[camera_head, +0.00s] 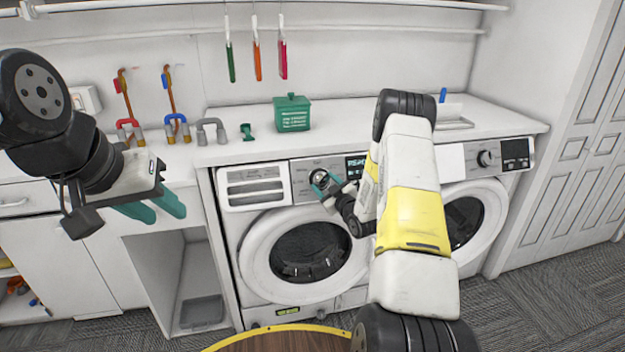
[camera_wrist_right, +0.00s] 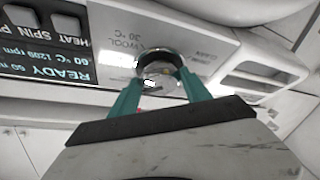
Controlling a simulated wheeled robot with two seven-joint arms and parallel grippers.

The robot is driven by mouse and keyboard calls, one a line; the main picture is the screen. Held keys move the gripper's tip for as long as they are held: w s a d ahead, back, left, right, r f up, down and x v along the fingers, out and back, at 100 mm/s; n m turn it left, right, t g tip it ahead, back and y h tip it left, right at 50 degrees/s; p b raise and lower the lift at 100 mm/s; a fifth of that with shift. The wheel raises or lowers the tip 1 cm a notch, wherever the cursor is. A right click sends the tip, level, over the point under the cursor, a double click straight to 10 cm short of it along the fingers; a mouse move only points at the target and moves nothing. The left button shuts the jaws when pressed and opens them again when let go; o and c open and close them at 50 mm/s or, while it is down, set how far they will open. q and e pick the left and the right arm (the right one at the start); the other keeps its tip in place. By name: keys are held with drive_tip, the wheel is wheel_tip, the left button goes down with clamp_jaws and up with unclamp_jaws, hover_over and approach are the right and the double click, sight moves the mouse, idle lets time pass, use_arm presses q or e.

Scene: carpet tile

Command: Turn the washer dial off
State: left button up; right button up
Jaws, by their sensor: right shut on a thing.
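The washer dial (camera_head: 320,179) is a round dark and silver knob on the control panel of the left front-loading washer (camera_head: 265,240). In the right wrist view the dial (camera_wrist_right: 157,66) sits between the two green fingers of my right gripper (camera_wrist_right: 158,80), which is shut on it. The panel print around it is partly readable, with "WOOL" and "30 °C".
A lit display (camera_wrist_right: 45,68) reading "READY" is beside the dial. A second washer (camera_head: 485,215) stands to the right. The white counter above holds a green box (camera_head: 292,113) and several clamp-like tools. A round wooden table (camera_head: 285,340) edges in at the bottom.

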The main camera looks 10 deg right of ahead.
drive_tip(key=n+g+y, duration=0.1)
drive_tip(key=n, duration=0.3)
drive_tip(key=n+g+y, duration=0.1)
drive_tip(key=n, duration=0.2)
drive_tip(key=shift+w+d+r+g+y, duration=0.1)
drive_tip(key=shift+d+r+g+y, duration=0.1)
drive_tip(key=shift+d+g+y, duration=0.15)
drive_tip(key=shift+w+r+n+g+y, duration=0.15)
drive_tip(key=shift+n+g, duration=0.4)
drive_tip(key=shift+n, duration=0.7)
drive_tip(key=shift+s+r+n+g+y, duration=0.1)
drive_tip(key=shift+n+g, duration=0.4)
drive_tip(key=shift+n, duration=0.75)
drive_tip(key=o, duration=1.4)
drive_tip(key=shift+d, duration=0.1)
drive_tip(key=v, duration=0.7)
drive_tip(key=shift+s+d+r, duration=0.1)
drive_tip(key=shift+s+d, duration=0.1)
drive_tip(key=shift+s, duration=0.05)
